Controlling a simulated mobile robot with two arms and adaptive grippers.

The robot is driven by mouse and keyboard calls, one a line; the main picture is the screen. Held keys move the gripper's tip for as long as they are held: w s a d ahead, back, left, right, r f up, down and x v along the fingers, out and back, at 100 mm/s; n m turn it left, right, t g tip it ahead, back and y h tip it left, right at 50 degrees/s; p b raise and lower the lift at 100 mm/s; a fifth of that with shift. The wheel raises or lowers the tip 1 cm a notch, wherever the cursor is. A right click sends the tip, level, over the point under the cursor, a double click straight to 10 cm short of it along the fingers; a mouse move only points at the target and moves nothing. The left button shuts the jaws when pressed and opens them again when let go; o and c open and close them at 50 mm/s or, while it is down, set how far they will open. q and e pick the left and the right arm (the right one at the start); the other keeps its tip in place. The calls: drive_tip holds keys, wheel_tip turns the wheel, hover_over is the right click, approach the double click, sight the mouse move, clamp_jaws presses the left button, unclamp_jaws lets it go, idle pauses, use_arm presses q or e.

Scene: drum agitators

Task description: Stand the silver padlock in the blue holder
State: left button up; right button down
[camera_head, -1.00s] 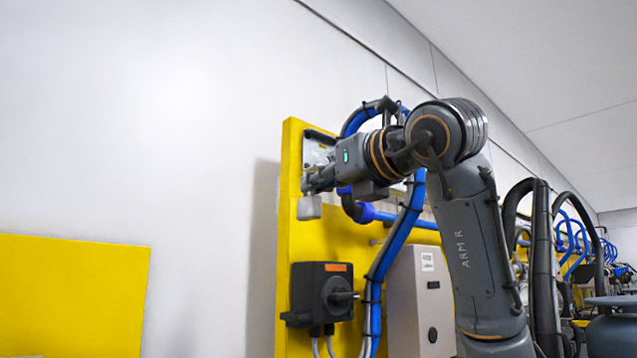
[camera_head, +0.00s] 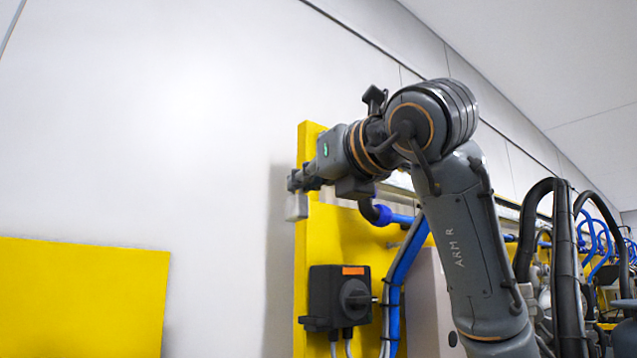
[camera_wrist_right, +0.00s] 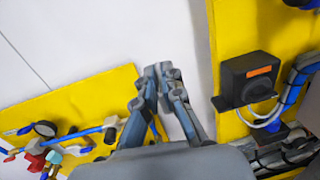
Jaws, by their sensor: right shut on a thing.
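The silver padlock (camera_head: 296,207) hangs below the tips of my right gripper (camera_head: 297,182), which is shut on it. In the head view it is beside the left edge of the yellow panel, held in the air. In the right wrist view the gripper (camera_wrist_right: 158,72) shows its fingers close together at the tips. I cannot make out the padlock clearly there, as the fingers cover that area. I cannot identify the blue holder in either view. My left gripper is out of view.
The yellow panel (camera_head: 313,225) carries a black rotary switch (camera_head: 339,298), a grey box (camera_head: 428,310) and blue hoses (camera_head: 397,285). Another yellow panel (camera_head: 80,300) stands at lower left. In the right wrist view, a gauge (camera_wrist_right: 45,129) and fittings sit at lower left.

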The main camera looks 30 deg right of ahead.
drive_tip(key=a, duration=0.8)
drive_tip(key=shift+a, duration=0.4)
drive_tip(key=shift+w, duration=0.2)
